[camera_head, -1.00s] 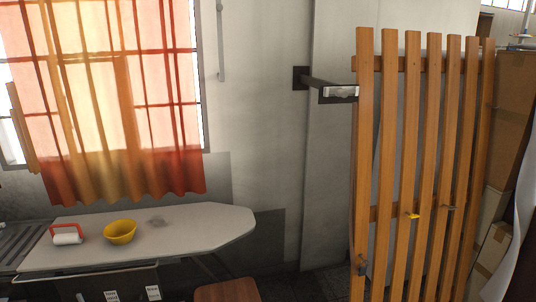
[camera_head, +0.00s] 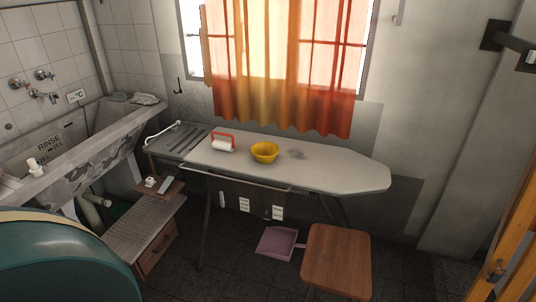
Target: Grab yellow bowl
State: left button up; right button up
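The yellow bowl (camera_head: 264,153) sits upright on the ironing board (camera_head: 345,177), near the middle of its top. A roller with a red handle (camera_head: 223,142) lies on the board just left of the bowl. A small greyish, see-through patch or item (camera_head: 298,154) is right of the bowl; I cannot tell what it is. Neither of my grippers shows in the head view.
A wooden stool (camera_head: 337,260) and a pink dustpan (camera_head: 277,243) stand in front of the board. A concrete washtub (camera_head: 70,150) is at the left, with a low wooden bench (camera_head: 145,232) before it. A teal rounded object (camera_head: 60,262) fills the lower left corner.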

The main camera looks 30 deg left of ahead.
aim_at(266, 152)
jog(key=j+z, duration=0.15)
jog(key=z, duration=0.15)
jog(key=i+j+z, duration=0.1)
jog(key=z, duration=0.25)
jog(key=j+z, duration=0.4)
jog(key=j, duration=1.25)
jog(key=k+j+z, duration=0.15)
jog(key=j, duration=0.4)
jog(key=i, duration=0.05)
